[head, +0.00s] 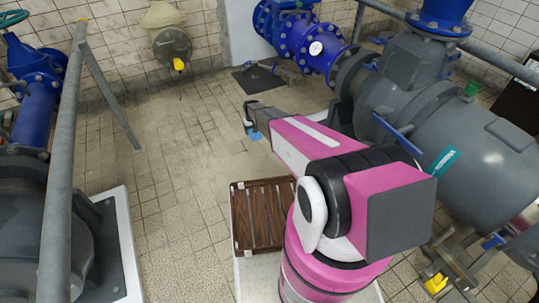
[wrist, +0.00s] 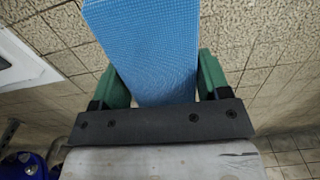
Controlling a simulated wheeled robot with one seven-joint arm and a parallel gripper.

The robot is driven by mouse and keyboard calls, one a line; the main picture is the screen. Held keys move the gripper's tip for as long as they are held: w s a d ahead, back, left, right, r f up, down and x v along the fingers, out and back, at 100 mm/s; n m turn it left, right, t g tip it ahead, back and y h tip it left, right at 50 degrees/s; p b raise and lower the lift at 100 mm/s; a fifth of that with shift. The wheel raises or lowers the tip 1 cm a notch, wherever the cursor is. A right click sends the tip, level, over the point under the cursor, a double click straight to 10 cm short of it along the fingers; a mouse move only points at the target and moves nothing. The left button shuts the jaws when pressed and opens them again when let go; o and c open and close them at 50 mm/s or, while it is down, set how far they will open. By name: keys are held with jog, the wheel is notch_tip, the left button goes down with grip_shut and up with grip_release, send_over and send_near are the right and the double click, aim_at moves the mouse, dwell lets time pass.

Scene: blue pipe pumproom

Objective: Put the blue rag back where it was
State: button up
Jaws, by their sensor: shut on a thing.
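The blue rag (wrist: 150,45) is a flat, textured blue piece between the two green fingers of my gripper (wrist: 158,85) in the wrist view. My gripper is shut on it, and the rag reaches out past the fingertips to the top edge of the picture. In the head view a small part of the rag (head: 255,136) shows just below my gripper (head: 250,126) at the end of the pink arm. The tiled floor lies beyond it. I cannot tell how high above the floor it is held.
A brown slatted wooden crate or pallet (head: 262,215) is beside my base. A large grey pump (head: 440,130) and blue pipes (head: 310,45) stand to the right and behind. A grey rail (head: 62,160) runs at the left. The tiled floor (head: 170,170) between is clear.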

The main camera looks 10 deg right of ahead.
notch_tip(320, 180, down, 10)
jog(key=a, duration=0.1)
send_over(268, 152)
notch_tip(268, 152, down, 7)
jog(key=shift+d+f, duration=0.1)
jog(key=shift+d, duration=0.05)
jog(key=shift+f, duration=1.9)
jog(key=shift+f, duration=0.15)
jog(key=o, duration=1)
